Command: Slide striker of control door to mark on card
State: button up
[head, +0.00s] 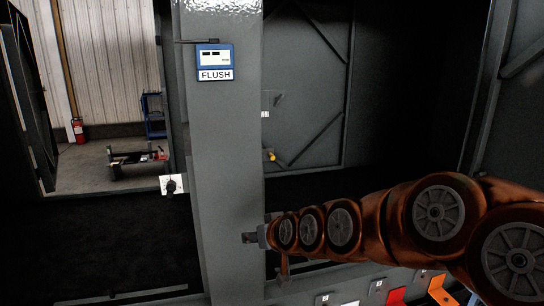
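A white card (179,178) is on the left edge of the grey post, with a small dark fitting (171,187) in front of it. The fitting may be the striker; any mark on the card is too small to make out. My copper-coloured arm reaches in from the right. My gripper (256,238) is at its end, in front of the lower post, below and to the right of the card and apart from it. The fingers are small and dark, and I cannot tell whether they are open or hold anything.
A blue-framed panel (215,57) labelled FLUSH is on the upper post (228,150). A braced grey door (310,95) with a yellow knob (271,156) stands behind, right. Red (396,297) and orange (440,290) pieces are at lower right. An opening at left shows a fire extinguisher (78,130).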

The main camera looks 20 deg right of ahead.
jog(key=w+d+r+m+t+h, duration=0.15)
jog(key=w+d+r+t, duration=0.25)
jog(key=w+r, duration=0.4)
jog(key=m+t+h+p, duration=0.2)
jog(key=t, duration=0.1)
send_near(274, 159)
jog(key=w, duration=0.3)
jog(key=shift+w+f+p, duration=0.15)
jog(key=shift+w+p, duration=1.05)
jog(key=shift+w, duration=2.75)
grip_shut()
